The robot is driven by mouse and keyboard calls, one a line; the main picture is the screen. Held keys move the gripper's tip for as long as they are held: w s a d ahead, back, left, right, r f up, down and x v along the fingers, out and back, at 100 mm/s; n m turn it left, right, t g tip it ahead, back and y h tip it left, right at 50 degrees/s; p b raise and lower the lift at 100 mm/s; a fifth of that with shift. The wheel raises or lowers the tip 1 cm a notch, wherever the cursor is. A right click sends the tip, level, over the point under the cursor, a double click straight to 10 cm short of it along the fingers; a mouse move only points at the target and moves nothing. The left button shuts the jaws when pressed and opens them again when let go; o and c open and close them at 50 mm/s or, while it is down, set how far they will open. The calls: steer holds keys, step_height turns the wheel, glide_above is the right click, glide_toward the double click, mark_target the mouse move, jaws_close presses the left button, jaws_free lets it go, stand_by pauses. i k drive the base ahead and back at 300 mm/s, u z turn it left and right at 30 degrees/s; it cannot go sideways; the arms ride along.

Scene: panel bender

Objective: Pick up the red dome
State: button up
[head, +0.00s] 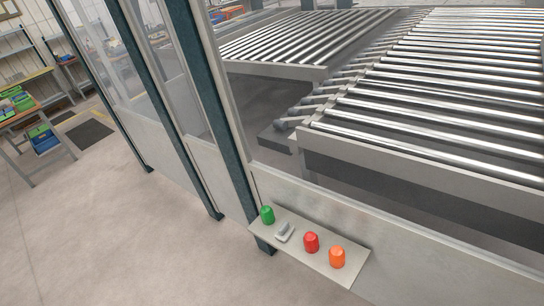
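The red dome (311,242) stands upright on a narrow light-grey shelf (346,277) fixed at the low panel of the enclosure, at the lower middle of the head view. A small grey-white object (285,232) lies just left of it, and an orange dome (337,257) stands close to its right. A green dome (267,215) stands at the shelf's left end. My gripper does not show in the head view, and nothing is seen touching the red dome.
Dark green posts (219,110) and clear panels form a fence behind the shelf. Roller conveyors (440,90) lie beyond it. A workbench (35,125) with green and blue bins stands at the far left. The concrete floor (120,235) left of the shelf is clear.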

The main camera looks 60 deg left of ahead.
mark_target(311, 240)
steer(key=u, duration=1.25)
steer(key=k, duration=1.15)
steer(key=u, duration=0.65)
steer(key=i, duration=2.5)
steer(key=z, duration=0.85)
